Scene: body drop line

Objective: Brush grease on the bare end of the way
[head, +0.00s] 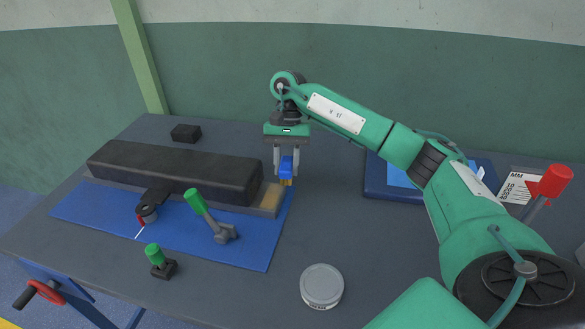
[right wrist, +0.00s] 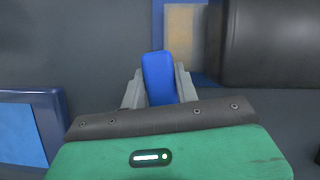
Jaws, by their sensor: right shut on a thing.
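The way is a pale grey bar (head: 268,209) under a long dark block (head: 180,170). Its bare right end carries a tan patch (head: 270,194), which also shows at the top of the right wrist view (right wrist: 185,30). My right gripper (head: 286,172) is shut on a brush with a blue handle (head: 287,165) and yellowish bristles. The blue handle fills the jaws in the right wrist view (right wrist: 159,78). The brush points down just beside the way's bare end; I cannot tell whether the bristles touch anything. My left gripper is not in view.
A blue mat (head: 250,250) lies under the way. Green-handled tools (head: 208,215) (head: 154,255) stand in front. A round grey tin (head: 321,286) is at the front. A blue tray (head: 376,180) lies right, a small black block (head: 186,133) behind. The table's middle is clear.

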